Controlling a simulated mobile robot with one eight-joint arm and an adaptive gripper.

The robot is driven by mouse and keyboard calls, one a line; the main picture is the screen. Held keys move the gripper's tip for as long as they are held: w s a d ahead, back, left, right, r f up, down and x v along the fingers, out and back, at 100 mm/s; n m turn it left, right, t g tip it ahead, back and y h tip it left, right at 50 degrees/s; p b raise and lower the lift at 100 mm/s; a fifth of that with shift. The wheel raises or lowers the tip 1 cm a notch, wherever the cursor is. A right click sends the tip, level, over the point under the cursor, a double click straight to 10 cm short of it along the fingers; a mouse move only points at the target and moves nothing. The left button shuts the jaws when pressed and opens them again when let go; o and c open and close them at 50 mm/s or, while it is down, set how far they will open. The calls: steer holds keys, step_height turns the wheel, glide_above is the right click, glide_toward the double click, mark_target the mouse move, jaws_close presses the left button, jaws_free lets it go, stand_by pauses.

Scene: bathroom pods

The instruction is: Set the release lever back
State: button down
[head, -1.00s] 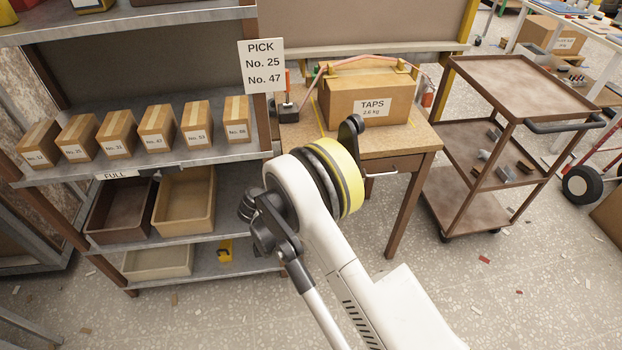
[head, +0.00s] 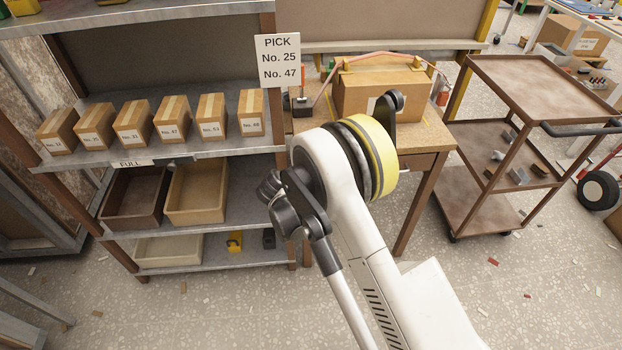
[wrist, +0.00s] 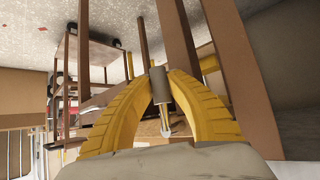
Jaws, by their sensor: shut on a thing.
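I cannot tell for sure whether this is the release lever's grip. In the head view the gripper is hidden behind my arm. A small black block (head: 301,105) with a reddish upright part stands on the wooden table's left side, beside a cardboard box (head: 360,98). I cannot tell whether it belongs to the lever.
The wooden table (head: 433,141) stands between a metal shelf unit (head: 208,153) with small numbered boxes and bins on the left and a brown trolley (head: 535,85) on the right. A PICK sign (head: 278,60) hangs at the shelf's edge. Floor is open in front, with scattered scraps.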

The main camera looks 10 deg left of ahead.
steer(key=c, duration=1.3)
jaws_free()
steer(key=shift+a+f, duration=0.1)
steer(key=v, duration=1.2)
